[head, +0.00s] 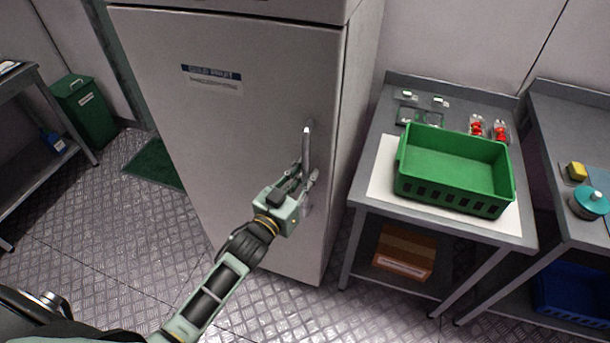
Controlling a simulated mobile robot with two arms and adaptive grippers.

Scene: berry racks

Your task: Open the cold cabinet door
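The cold cabinet (345,110) is a tall grey unit in the middle of the head view. Its door (225,135) carries a blue and white label and looks closed. A vertical bar handle (306,146) is on the right side of the door. My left gripper (305,175) is at the lower part of the handle, with its fingers on either side of the bar. I cannot tell whether the fingers press on it. My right gripper does not show.
A steel table (355,175) to the right of the cabinet holds an empty green crate (455,195) and small punnets with red berries (477,127). A cardboard box (405,252) sits on its lower shelf. A green bin (85,112) stands at left. The floor before the door is clear.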

